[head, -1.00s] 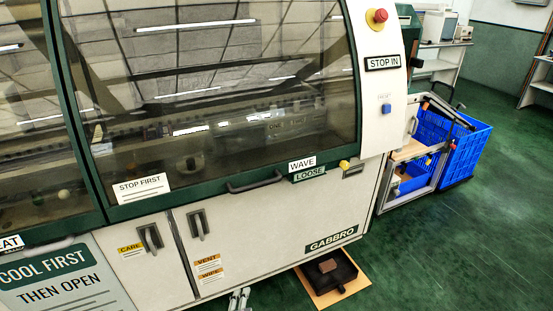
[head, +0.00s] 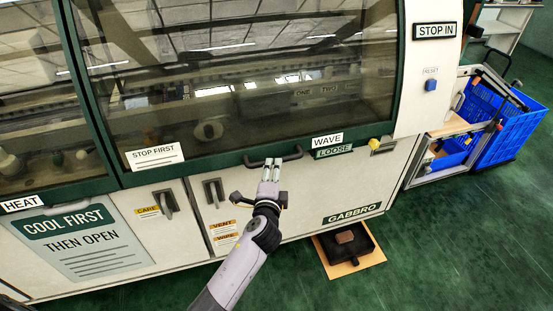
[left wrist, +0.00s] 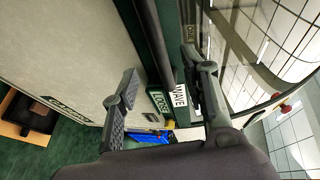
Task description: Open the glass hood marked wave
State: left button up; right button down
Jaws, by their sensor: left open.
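The glass hood (head: 240,80) marked WAVE (head: 327,141) is down, with a dark green frame. Its dark bar handle (head: 292,156) runs along the lower edge. My left gripper (head: 271,164) is open, with its fingertips at the handle's middle; I cannot tell whether they touch it. In the left wrist view, my left gripper (left wrist: 160,66) has its fingers spread either side of a dark bar along the hood's edge, with the WAVE label (left wrist: 180,96) beyond. My right gripper is not in view.
A yellow knob (head: 374,144) sits right of the LOOSE label (head: 334,152). The neighbouring hood is marked HEAT (head: 22,203). Cabinet doors with handles (head: 214,192) lie below. A black tray (head: 345,243) is on the floor, and a blue crate (head: 510,120) stands at the right.

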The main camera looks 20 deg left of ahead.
pick_arm(q)
jog(key=x, duration=0.6)
jog(key=shift+w+a+f, duration=0.1)
jog(key=shift+w, duration=0.25)
jog(key=shift+c, duration=0.3)
grip_shut()
